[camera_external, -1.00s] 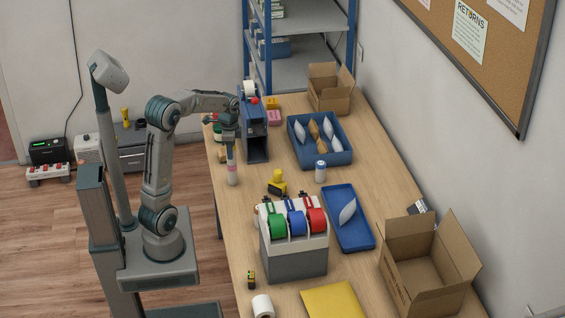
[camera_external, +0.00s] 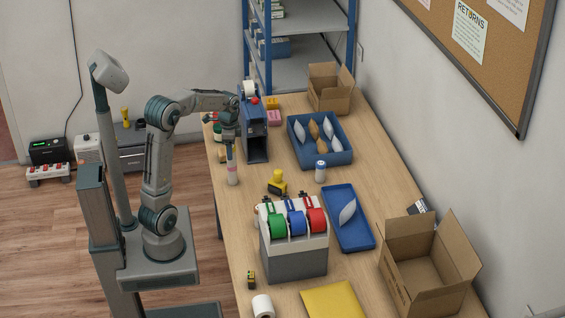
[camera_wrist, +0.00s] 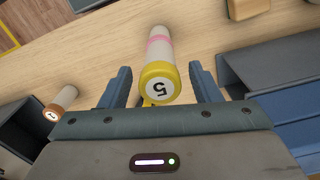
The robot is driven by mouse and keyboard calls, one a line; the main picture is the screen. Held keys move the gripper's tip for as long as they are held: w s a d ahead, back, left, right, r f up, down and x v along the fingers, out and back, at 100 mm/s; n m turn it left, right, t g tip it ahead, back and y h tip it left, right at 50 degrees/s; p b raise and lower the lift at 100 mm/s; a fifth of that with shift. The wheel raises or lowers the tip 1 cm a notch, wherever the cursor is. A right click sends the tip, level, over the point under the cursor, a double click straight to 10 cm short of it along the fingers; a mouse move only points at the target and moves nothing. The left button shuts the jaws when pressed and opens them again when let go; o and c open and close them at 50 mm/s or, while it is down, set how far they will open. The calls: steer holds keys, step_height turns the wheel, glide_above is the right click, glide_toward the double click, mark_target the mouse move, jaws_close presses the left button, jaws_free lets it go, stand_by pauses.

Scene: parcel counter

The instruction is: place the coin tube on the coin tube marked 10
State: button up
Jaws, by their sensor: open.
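A coin tube with a yellow rim and a 5 on its end (camera_wrist: 159,84) stands between the fingers of my gripper (camera_wrist: 160,70). The fingers are open, with a gap on each side. A pale tube with a pink band (camera_wrist: 158,46) shows directly beyond it, apparently underneath and in line; its own marking is hidden. In the external view, the pink-banded tube (camera_external: 232,174) stands upright on the counter below my gripper (camera_external: 230,145). Another tube with a brown rim (camera_wrist: 58,103) stands to the left in the wrist view; its number is hard to read.
A blue upright machine (camera_external: 256,142) stands close to the right of my gripper. A blue tray of packets (camera_external: 327,157), a tape dispenser (camera_external: 295,262) and a stamp (camera_external: 277,184) are also on the counter. Bare wood lies in front of the tubes.

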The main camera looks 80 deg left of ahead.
step_height(320, 180, up, 11)
steer(key=d+f+n+t, duration=0.1)
steer(key=d+f, duration=0.2)
steer(key=d, duration=1.3)
steer(key=s+d+f+t, duration=0.1)
steer(key=s+d+f, duration=0.2)
steer(key=d, duration=0.3)
steer(key=s+d+f+n+t, duration=0.1)
steer(key=s+d+f, duration=0.2)
steer(key=d, duration=0.4)
steer(key=shift+s+f+n, duration=0.3)
steer(key=shift+s, duration=0.15)
